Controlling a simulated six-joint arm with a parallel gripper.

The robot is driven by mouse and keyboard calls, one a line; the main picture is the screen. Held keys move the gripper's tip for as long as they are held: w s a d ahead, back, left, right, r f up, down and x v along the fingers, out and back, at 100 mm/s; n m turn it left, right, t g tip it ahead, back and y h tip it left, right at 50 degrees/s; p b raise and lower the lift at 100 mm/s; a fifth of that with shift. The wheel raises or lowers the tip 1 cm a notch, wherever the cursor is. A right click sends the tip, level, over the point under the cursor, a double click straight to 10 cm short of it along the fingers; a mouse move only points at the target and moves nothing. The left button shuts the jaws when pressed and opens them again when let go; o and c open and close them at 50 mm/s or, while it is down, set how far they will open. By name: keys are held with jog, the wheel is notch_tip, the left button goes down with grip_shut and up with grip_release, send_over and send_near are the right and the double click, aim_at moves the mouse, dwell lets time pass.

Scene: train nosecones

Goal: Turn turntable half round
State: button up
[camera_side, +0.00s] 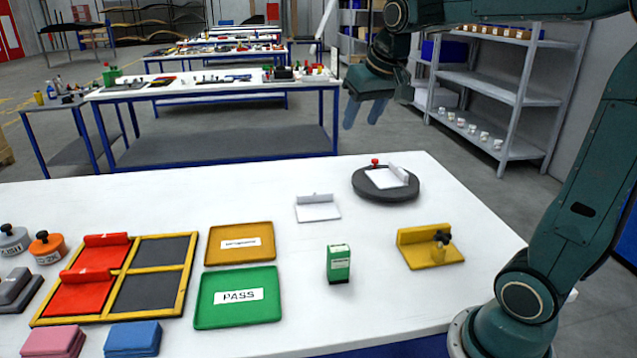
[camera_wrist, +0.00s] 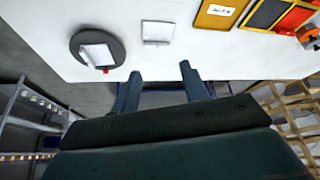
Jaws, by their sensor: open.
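The turntable (camera_side: 386,192) is a dark round disc near the far right edge of the white table. A white angled plate (camera_side: 388,178) lies on it, and a small red knob (camera_side: 375,162) stands at its far rim. In the wrist view the turntable (camera_wrist: 82,38) is at upper left, with the red knob (camera_wrist: 105,71) on the side toward my gripper. My gripper (camera_side: 364,113) is open and empty, raised above and beyond the table's far edge. Its two fingers (camera_wrist: 157,82) are apart in the wrist view, to the right of the turntable.
A white angled plate (camera_side: 318,208) lies left of the turntable. A yellow bracket (camera_side: 430,252), a green block (camera_side: 338,262), a green PASS tray (camera_side: 212,315), an orange tray (camera_side: 215,258) and a yellow-framed tray (camera_side: 139,276) with red parts stand nearby. Bare table surrounds the turntable.

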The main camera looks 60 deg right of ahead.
jog(key=w+d+f+m, duration=0.1)
jog(key=w+d+m, duration=0.1)
jog(key=w+d, duration=0.6)
jog(key=m+g+h, duration=0.2)
jog(key=m+g, duration=0.1)
jog(key=m, duration=0.2)
send_over(375, 160)
jog(key=s+a, duration=0.3)
jog(key=a, duration=0.2)
notch_tip(375, 160, down, 13)
jog(key=shift+w+a, duration=0.1)
jog(key=x, duration=1.3)
jog(key=shift+w+f, duration=0.2)
jog(key=shift+f, duration=0.05)
grip_shut()
